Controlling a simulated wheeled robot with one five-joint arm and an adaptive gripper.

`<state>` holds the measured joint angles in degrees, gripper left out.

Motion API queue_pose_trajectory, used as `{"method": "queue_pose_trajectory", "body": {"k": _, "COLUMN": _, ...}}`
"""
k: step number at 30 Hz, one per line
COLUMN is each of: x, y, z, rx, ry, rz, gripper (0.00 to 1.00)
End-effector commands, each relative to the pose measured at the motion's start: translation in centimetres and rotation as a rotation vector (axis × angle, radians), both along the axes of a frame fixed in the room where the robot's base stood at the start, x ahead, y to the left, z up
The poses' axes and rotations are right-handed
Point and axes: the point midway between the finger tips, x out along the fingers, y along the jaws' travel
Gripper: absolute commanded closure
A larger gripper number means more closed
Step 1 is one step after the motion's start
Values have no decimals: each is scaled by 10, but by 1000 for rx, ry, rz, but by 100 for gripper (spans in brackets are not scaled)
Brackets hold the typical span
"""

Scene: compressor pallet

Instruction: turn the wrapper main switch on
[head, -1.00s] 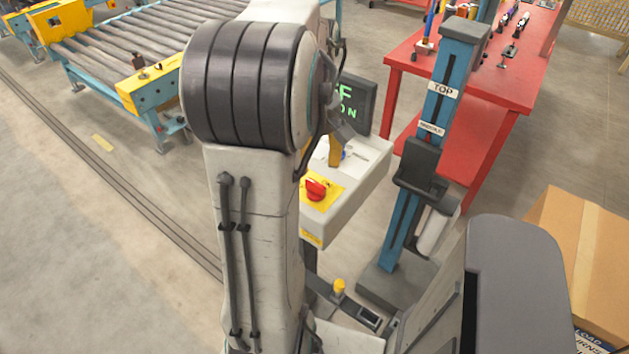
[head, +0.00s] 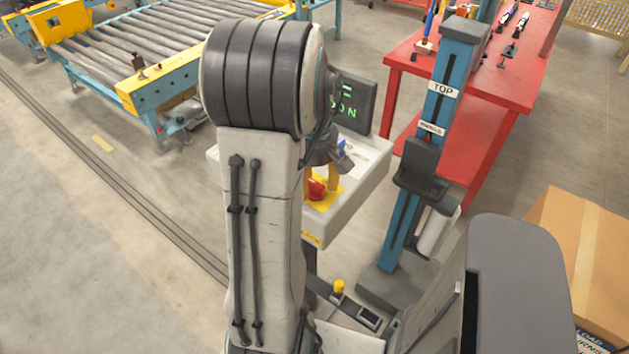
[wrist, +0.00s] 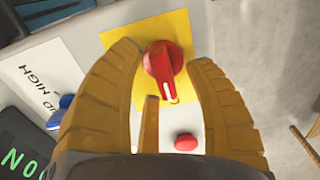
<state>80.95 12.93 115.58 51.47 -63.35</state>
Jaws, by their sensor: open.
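The main switch is a red rotary knob (wrist: 165,68) on a yellow plate (wrist: 190,22). Its handle has a pale mark at the lower end in the wrist view. In the head view the red knob (head: 317,189) shows partly on the grey control box (head: 345,212), behind my arm. In the head view my gripper (head: 321,181) is over the yellow plate, partly hidden.
A dark display (head: 357,105) with green letters stands behind the box, partly covered by my arm. A smaller red button (wrist: 186,142) and a blue part (wrist: 60,108) sit near the knob. A blue post (head: 430,130) stands to the right, before a red table (head: 490,85).

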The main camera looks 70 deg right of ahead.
Motion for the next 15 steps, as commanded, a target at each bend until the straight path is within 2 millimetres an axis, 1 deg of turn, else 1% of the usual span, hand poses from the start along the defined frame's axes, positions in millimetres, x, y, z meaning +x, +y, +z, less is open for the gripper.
{"method": "queue_pose_trajectory", "body": {"k": 6, "x": 0, "y": 0, "z": 0, "rx": 0, "ry": 0, "rz": 0, "gripper": 51}}
{"method": "queue_pose_trajectory", "body": {"k": 7, "x": 0, "y": 0, "z": 0, "rx": 0, "ry": 0, "rz": 0, "gripper": 49}}
{"method": "queue_pose_trajectory", "body": {"k": 15, "x": 0, "y": 0, "z": 0, "rx": 0, "ry": 0, "rz": 0, "gripper": 73}}
